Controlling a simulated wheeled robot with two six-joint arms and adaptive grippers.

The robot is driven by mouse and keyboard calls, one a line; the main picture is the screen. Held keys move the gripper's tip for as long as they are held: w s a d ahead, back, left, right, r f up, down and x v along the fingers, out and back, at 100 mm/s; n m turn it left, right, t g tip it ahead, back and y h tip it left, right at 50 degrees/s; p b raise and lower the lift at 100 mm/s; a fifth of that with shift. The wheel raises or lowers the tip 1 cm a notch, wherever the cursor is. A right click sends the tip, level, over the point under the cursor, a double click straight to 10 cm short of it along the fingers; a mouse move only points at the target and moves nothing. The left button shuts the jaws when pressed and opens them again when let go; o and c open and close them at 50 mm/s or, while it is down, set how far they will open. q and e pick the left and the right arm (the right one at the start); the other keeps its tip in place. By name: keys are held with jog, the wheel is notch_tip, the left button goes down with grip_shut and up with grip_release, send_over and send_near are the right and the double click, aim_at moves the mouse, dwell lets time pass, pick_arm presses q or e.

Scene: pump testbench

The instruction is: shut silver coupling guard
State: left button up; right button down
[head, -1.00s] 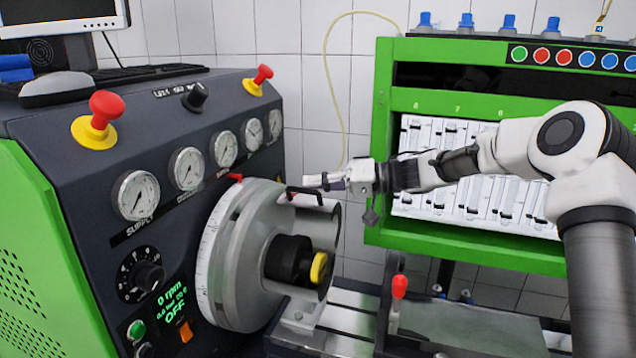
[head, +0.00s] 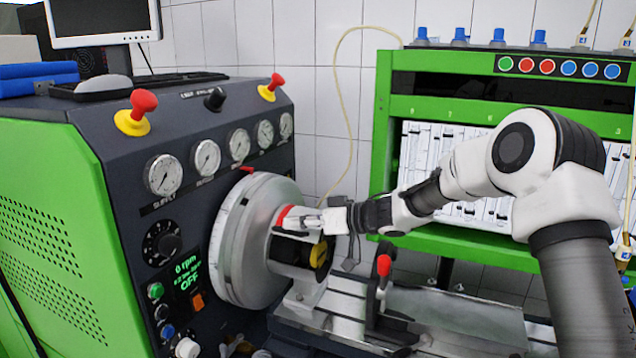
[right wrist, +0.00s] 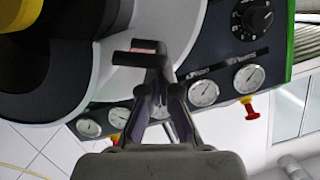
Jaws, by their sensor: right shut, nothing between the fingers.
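The silver coupling guard (head: 300,235) sits at the dark coupling (head: 292,252) in front of the large silver disc (head: 240,235), partly covered by my right gripper. The coupling and its yellow end (head: 318,253) show below the guard, so its lower side is not covered. My right gripper (head: 285,218) is shut and empty at the guard's top, by a red patch. In the right wrist view the shut fingertips (right wrist: 158,72) are close beside the guard's dark handle (right wrist: 128,56). I cannot tell if they touch it. My left gripper is not in view.
The dark console with gauges (head: 207,158) and red knobs (head: 144,101) stands left of the disc. A red-tipped lever (head: 383,266) rises from the rail at the right. A green rack (head: 385,115) stands behind my right arm.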

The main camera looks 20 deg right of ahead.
jog(key=shift+s+a+f, duration=0.3)
jog(key=shift+s+f, duration=0.05)
jog(key=shift+s, duration=0.25)
jog(key=shift+w+a+f, duration=0.1)
jog(key=shift+w+f, duration=0.05)
jog(key=shift+f, duration=0.2)
jog(key=shift+r, duration=0.1)
